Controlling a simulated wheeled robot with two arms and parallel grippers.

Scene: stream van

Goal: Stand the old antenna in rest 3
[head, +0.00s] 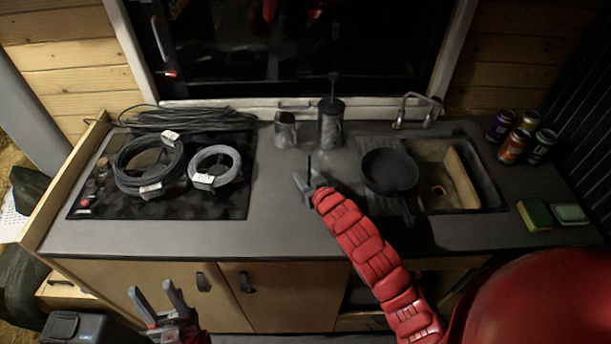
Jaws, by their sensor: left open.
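I cannot pick out the old antenna or rest 3 for certain. A thin dark upright piece (309,164) shows at my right gripper (304,180); I cannot tell whether it is a finger seen edge-on or a held rod. My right gripper is over the middle of the counter, left of the pan. My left gripper (153,290) is open and empty, low in front of the cabinet doors.
Two cable coils (148,165) (215,168) lie on the black hob (220,205). A black pan (389,171) sits beside the sink (488,186). A mug (285,130) and a plunger pot (331,124) stand behind. Several cans (514,146) stand right. The counter's front middle (285,235) is clear.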

